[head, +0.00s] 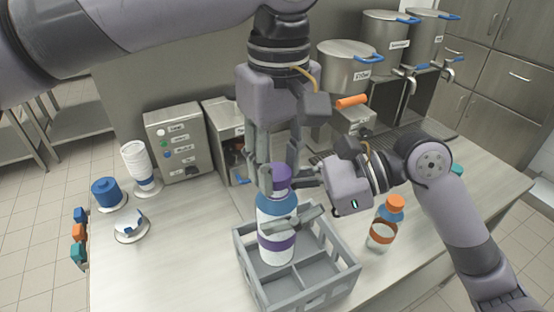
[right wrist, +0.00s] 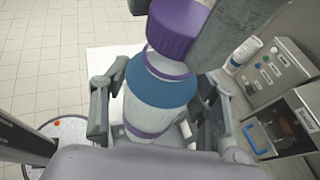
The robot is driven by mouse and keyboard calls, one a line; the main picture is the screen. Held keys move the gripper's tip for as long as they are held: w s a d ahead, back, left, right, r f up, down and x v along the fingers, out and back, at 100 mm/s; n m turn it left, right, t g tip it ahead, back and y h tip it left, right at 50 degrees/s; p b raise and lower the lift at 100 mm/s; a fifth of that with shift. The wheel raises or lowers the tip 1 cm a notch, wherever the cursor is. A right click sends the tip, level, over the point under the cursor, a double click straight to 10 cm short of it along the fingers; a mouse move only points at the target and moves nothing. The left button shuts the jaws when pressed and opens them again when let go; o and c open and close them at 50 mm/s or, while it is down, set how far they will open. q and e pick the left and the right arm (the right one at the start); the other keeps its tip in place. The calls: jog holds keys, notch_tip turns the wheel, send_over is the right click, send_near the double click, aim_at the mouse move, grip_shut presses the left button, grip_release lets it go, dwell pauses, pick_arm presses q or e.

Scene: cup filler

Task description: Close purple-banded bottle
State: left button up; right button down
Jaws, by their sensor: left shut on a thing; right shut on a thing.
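The purple-banded bottle (head: 276,246) is upright at the grey crate (head: 318,301), with blue contents and a purple band low on its body. I cannot tell if its base touches the crate floor. My left gripper (head: 281,180) reaches down from above and is shut on the purple cap (right wrist: 174,32) at the bottle's mouth. In the right wrist view, a pale strip and a purple ring show just below the cap. I cannot tell if the cap is seated. My right gripper (head: 293,203) is shut around the bottle's body from the right; its fingers flank the bottle in the right wrist view (right wrist: 160,112).
An orange-capped bottle (head: 383,234) stands right of the crate. Stacked white cups (head: 136,160), a blue lid stack (head: 106,192), and a control box (head: 178,143) are at left. Steel pots (head: 348,68) stand at the back right.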

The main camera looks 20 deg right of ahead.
pick_arm(q)
jog(key=shift+f, duration=0.5)
